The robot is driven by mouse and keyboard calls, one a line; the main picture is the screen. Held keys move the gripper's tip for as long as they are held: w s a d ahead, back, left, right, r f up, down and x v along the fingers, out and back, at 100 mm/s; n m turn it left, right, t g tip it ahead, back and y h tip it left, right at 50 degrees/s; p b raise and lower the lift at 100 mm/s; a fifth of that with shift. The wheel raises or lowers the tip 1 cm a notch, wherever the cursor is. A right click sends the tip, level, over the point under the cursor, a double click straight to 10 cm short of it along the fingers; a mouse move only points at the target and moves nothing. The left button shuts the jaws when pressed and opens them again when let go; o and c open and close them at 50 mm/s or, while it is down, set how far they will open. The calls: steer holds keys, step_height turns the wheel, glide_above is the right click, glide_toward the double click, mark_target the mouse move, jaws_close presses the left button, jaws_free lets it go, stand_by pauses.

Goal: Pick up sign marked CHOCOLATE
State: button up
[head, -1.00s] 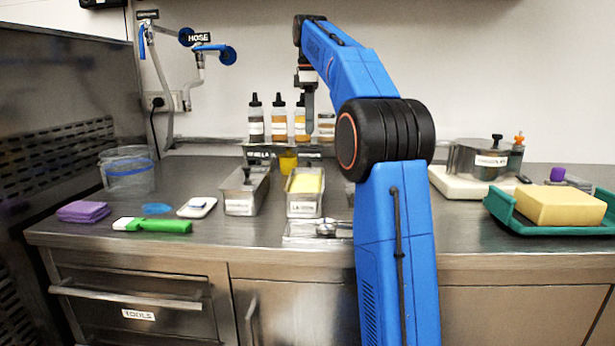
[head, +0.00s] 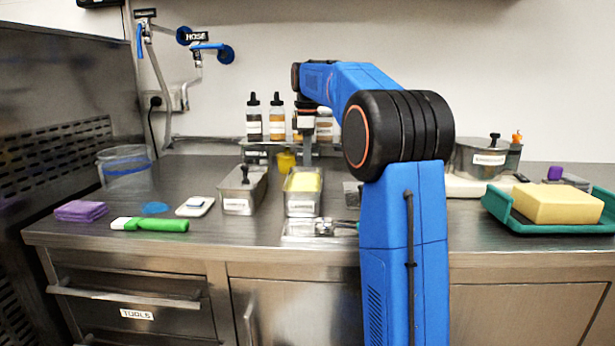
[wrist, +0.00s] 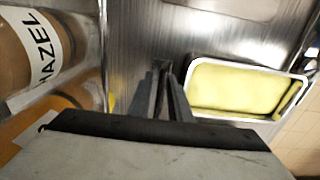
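I cannot make out a sign reading CHOCOLATE in either view. A small dark sign (head: 256,157) with unreadable lettering stands at the back of the counter, left of the yellow cup. My gripper (head: 308,146) points down in front of the bottle shelf, behind the pan of yellow contents (head: 303,205). In the wrist view my gripper's dark fingers (wrist: 163,75) are close together over bare steel, between the bottles and the pan. Whether anything thin is between them is unclear. My arm hides part of the back of the counter.
Bottles (head: 277,118) stand on the back shelf; one labelled HAZEL (wrist: 35,60) is close left in the wrist view. A lidded pan (head: 240,206), yellow cup (head: 286,163) and green-handled spatula (head: 157,225) are on the counter. A yellow block (head: 556,204) lies in a green tray (head: 499,211).

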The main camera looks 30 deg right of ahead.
steer(key=shift+f, duration=1.2)
jaws_close()
stand_by(0.5)
